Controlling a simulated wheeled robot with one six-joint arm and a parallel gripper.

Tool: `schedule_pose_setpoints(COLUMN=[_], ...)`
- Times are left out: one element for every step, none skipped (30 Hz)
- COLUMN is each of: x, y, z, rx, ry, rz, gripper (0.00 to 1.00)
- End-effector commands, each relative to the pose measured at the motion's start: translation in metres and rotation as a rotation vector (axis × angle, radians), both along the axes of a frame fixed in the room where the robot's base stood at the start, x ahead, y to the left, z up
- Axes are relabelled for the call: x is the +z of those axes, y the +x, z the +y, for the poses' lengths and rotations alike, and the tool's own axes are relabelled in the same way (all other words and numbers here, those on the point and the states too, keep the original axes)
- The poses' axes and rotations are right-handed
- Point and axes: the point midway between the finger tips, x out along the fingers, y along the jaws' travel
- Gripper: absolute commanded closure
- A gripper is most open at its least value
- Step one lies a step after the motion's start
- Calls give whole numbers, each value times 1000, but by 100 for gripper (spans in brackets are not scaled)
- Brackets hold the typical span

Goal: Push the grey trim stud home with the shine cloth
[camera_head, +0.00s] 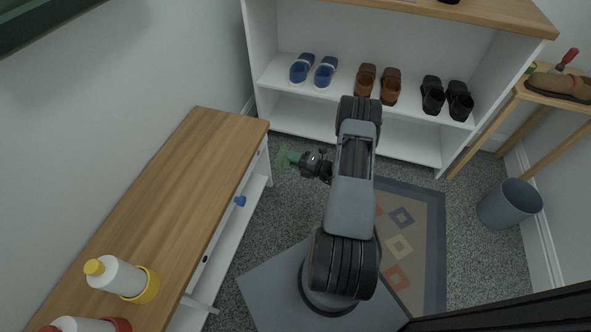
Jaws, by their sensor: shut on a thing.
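My gripper (301,161) points left from the arm, in the gap between the wooden-topped bench and the shoe shelf. It is shut on a green cloth (286,157), which I take to be the shine cloth. The cloth sticks out past the fingertips, to the right of the bench's far end and apart from it as far as I can tell. I cannot make out a grey trim stud. A small dark spot (205,259) shows on the bench's white front, too small to identify.
The bench (190,170) at left has a blue knob (240,201) on its front and bottles (116,277) on top. A white shelf (300,97) with several shoes stands behind. A patterned rug (425,225), a bin (509,204) and a wooden stand (488,123) are at right.

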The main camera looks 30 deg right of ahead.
Motion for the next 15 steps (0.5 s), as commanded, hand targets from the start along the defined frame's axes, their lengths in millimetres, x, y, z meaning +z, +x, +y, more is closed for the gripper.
schedule_pose_setpoints(x=[-8,-10,-11,-12,-12,-12,-12,-12,-11,-11,-11,-11,-11,-11,-11], y=[-1,-1,-2,-2,-2,-2,-2,-2,-2,-2,-2,-2,-2,-2,-2], z=[-3,-3,-4,-5,-5,-5,-5,-5,-5,-5,-5,-5,-5,-5,-5], rx=[-1,0,1,2,2,3,3,3,3,3,2,2,2,2,3], ry=[9,12,17,19,21,22,22,22,22,22,22,22,22,22,22], rz=[8,12,16,18,19,20,22,22,22,22,22,21,21,21,21], gripper=[100,100,100,100,100,100,100,100,100,100,100,100,100,100,100])
